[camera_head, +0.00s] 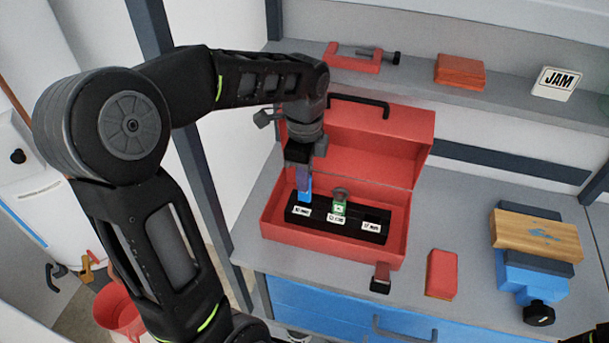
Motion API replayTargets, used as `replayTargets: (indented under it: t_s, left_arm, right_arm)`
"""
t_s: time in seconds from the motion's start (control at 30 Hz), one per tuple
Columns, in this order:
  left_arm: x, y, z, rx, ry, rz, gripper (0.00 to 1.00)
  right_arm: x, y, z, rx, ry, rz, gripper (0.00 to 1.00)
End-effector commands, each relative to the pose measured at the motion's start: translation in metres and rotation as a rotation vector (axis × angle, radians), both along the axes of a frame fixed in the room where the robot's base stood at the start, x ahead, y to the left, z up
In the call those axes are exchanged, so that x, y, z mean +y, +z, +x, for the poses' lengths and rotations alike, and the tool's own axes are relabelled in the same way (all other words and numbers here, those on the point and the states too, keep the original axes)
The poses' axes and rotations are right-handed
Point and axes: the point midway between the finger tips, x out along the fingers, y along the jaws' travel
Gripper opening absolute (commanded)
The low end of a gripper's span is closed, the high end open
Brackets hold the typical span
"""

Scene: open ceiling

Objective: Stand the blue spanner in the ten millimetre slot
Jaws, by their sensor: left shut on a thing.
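My left gripper (303,165) reaches down into the open red toolbox (281,245) and is shut on the blue spanner (304,189). The spanner is upright, its upper end hidden by the jaws. Its lower end is at the left slot of the black rack (338,227), just behind the left white label (303,211), which seems to read 10 mm. I cannot tell whether its tip is inside the slot. A green spanner (340,204) stands in the middle slot. The right slot, behind the right label (371,226), looks empty.
The raised red lid (385,150) stands behind the rack. A red block (441,274) and a blue vise (525,276) with a wooden board (537,236) are to the right on the grey bench. The shelf holds a red clamp (352,62), an orange box (459,71) and a JAM sign (556,83).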

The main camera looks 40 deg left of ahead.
Motion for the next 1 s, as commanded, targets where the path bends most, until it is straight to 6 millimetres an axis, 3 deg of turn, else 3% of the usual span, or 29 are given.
replayTargets:
  t_s: [1.0]
  left_arm:
    - [0.0, -0.015, 0.0, 0.0, 0.0, 0.0, 0.0]
  right_arm:
    - [0.0, -0.01, 0.0, 0.0, 0.0, 0.0, 0.0]
